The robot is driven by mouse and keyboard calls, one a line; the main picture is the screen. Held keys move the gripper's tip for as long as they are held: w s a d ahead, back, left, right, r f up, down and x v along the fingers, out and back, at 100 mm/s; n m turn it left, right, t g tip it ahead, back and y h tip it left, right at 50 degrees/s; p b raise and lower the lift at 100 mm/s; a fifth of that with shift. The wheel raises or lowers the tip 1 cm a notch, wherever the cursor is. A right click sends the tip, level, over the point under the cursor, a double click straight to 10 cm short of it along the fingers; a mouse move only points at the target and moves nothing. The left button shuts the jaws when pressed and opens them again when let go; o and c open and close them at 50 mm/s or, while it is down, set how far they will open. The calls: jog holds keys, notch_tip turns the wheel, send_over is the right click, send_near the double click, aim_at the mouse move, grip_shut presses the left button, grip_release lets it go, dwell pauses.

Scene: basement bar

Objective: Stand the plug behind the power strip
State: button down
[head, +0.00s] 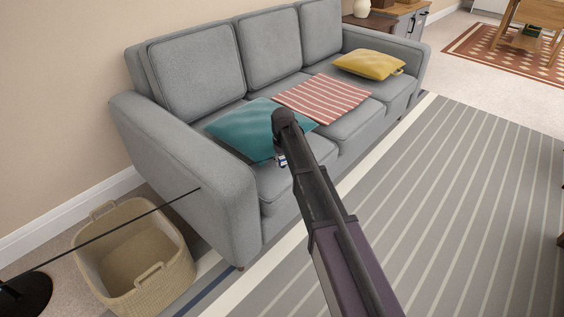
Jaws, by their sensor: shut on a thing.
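My arm reaches from the bottom of the head view toward the sofa. My gripper (281,160) is at its far end, over the front of the seat near the teal cushion, and is largely hidden by the wrist. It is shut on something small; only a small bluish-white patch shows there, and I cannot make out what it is. I see no power strip, and no plug that I can identify, in this view.
A wicker basket (168,268) and a thin black pole (118,228) stand at the lower left. The striped rug (470,200) is clear.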

aim_at(283, 157)
jog(key=shift+r+p, duration=4.3)
jog(key=shift+r, duration=0.25)
jog(key=shift+r, duration=0.1)
notch_tip(283, 157, up, 34)
jog(key=p, duration=3.3)
jog(key=shift+f+p, duration=0.25)
jog(key=shift+p, duration=0.15)
jog(key=shift+s+a, duration=0.1)
jog(key=shift+a, duration=0.05)
